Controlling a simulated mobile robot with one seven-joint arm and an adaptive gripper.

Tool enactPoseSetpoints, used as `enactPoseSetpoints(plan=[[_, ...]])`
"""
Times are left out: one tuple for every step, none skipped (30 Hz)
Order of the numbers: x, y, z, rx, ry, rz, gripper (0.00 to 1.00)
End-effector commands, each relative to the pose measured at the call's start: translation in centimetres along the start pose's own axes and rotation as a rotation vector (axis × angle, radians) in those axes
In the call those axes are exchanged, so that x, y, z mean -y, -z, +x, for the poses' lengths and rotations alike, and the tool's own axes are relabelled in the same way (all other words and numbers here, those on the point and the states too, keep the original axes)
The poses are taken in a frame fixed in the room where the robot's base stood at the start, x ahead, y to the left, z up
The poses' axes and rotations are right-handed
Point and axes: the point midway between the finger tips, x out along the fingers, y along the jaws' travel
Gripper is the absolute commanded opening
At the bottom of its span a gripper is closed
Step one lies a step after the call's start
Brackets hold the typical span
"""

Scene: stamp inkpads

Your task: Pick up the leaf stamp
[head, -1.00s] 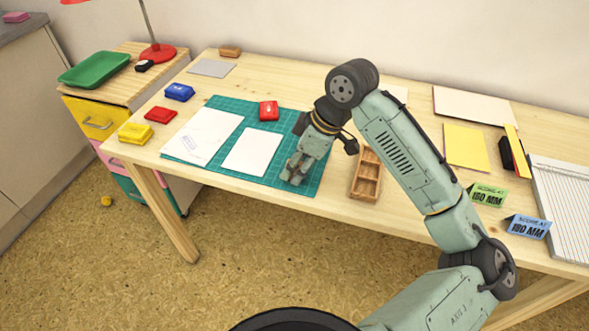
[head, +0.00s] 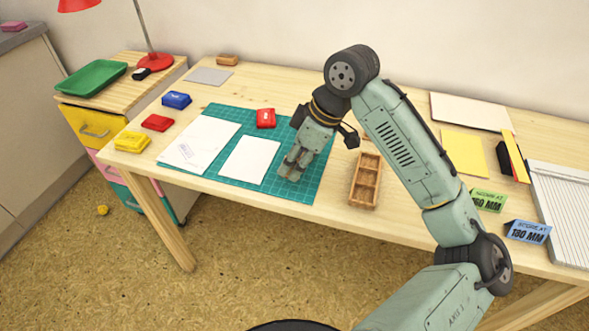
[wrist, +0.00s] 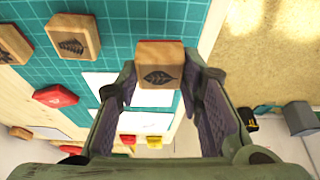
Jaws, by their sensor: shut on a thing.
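The leaf stamp (wrist: 160,72) is a small wooden block with a dark leaf picture on the face towards the wrist camera. It sits between the fingertips of my gripper (wrist: 159,85), which is shut on it. In the head view my gripper (head: 291,170) points down over the right part of the green cutting mat (head: 300,192). The stamp cannot be made out there. Two more wooden stamps lie on the mat in the wrist view: one with a fern-like print (wrist: 73,40) and one cut by the left edge (wrist: 12,45).
Blue (head: 176,99), red (head: 157,123) and yellow (head: 132,142) inkpads line the table's left. An empty-looking wooden compartment tray (head: 365,180) stands right of the mat.

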Motion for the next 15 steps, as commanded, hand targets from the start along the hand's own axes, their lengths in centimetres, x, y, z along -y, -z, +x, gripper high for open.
enactPoseSetpoints(plan=[[0.6,0.3,-0.1,-0.001,0.000,-0.005,0.13],[1.2,0.4,0.1,-0.001,0.001,-0.007,0.13],[2.1,0.7,0.1,-0.001,0.001,-0.007,0.13],[2.8,0.8,0.1,-0.001,0.000,-0.007,0.13],[3.4,1.0,0.1,-0.001,-0.001,-0.008,0.13],[4.4,1.2,0.1,0.000,-0.001,-0.008,0.13],[5.1,1.4,0.1,-0.001,0.000,-0.007,0.13],[5.9,1.6,0.1,-0.001,-0.001,-0.008,0.13],[7.0,2.0,0.1,-0.001,-0.001,-0.008,0.13],[7.8,2.2,0.2,0.000,-0.001,-0.009,0.13],[8.6,2.4,0.1,0.000,-0.001,-0.009,0.13],[9.6,2.7,0.1,0.000,-0.002,-0.008,0.13],[10.3,2.9,0.1,0.000,-0.001,-0.009,0.13],[11.0,3.0,0.1,0.000,-0.002,-0.008,0.13],[11.8,3.3,0.1,0.000,-0.002,-0.008,0.13]])
